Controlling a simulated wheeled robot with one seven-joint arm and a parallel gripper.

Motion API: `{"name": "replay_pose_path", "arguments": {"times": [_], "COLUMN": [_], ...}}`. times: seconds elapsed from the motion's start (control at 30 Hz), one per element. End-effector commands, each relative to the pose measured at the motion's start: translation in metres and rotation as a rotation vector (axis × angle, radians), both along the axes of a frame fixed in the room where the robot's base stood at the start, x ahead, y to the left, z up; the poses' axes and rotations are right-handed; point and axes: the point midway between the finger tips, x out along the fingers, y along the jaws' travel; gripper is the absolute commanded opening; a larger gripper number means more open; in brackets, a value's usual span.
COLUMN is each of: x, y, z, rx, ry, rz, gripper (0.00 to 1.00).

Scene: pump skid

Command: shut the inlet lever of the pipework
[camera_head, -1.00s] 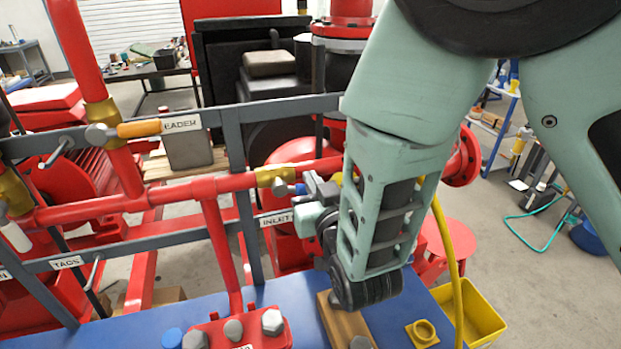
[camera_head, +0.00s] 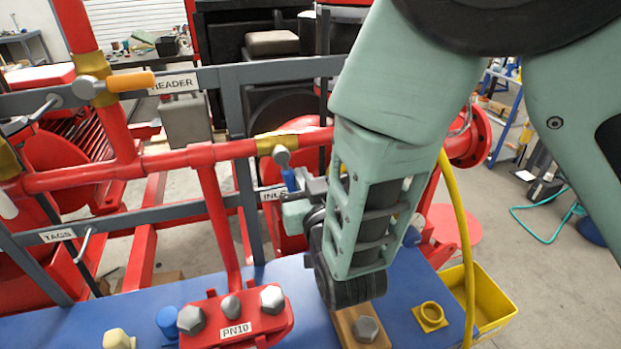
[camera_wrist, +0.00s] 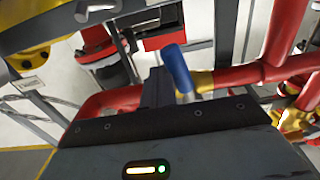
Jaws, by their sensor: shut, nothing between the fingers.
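The inlet lever (camera_head: 289,179) has a blue handle and a grey pivot on a brass valve (camera_head: 274,142) in the red pipe. The handle hangs down, across the pipe, tilted slightly right. The INLET label (camera_head: 272,195) below is partly covered. My gripper (camera_head: 305,186) is just right of the handle, its fingertips partly hidden by my wrist. In the wrist view the shut fingers (camera_wrist: 156,88) stand beside the blue handle (camera_wrist: 179,68), with nothing between them; I cannot tell whether they touch it.
An orange HEADER lever (camera_head: 130,81) is at upper left. Grey rails (camera_head: 110,222) cross in front of the pipes. A red PN10 block (camera_head: 237,318) with bolts and a wooden block (camera_head: 350,325) sit on the blue bench below. A yellow hose (camera_head: 462,225) hangs at right.

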Motion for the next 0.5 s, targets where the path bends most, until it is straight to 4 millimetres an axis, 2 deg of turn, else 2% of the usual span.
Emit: {"name": "replay_pose_path", "arguments": {"times": [0.23, 0.5], "x": [-0.0039, -0.0016], "y": [0.0134, 0.0066], "z": [-0.0077, -0.0069], "rx": [0.001, 0.001], "ry": [-0.001, -0.001], "rz": [0.001, -0.002], "gripper": [0.0, 0.0]}}
